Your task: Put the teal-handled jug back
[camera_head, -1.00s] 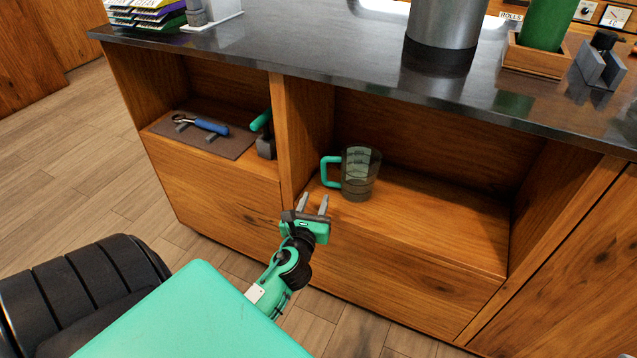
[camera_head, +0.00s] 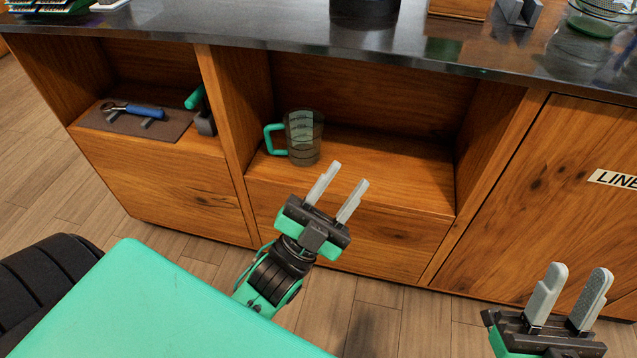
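The teal-handled jug (camera_head: 305,140) stands upright on the floor of the right open cubby, near its left wall. It is clear with dark markings, and its teal handle points left. My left gripper (camera_head: 337,190) is open and empty in front of the cubby, below and right of the jug, apart from it. My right gripper (camera_head: 568,299) is open and empty at the lower right, in front of the closed door.
The left cubby holds a dark mat (camera_head: 120,124) with a blue-handled tool (camera_head: 138,110), and a teal-handled item (camera_head: 201,105) by the divider (camera_head: 232,100). The dark countertop (camera_head: 270,38) overhangs both cubbies. The right cubby's floor (camera_head: 400,180) is clear right of the jug.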

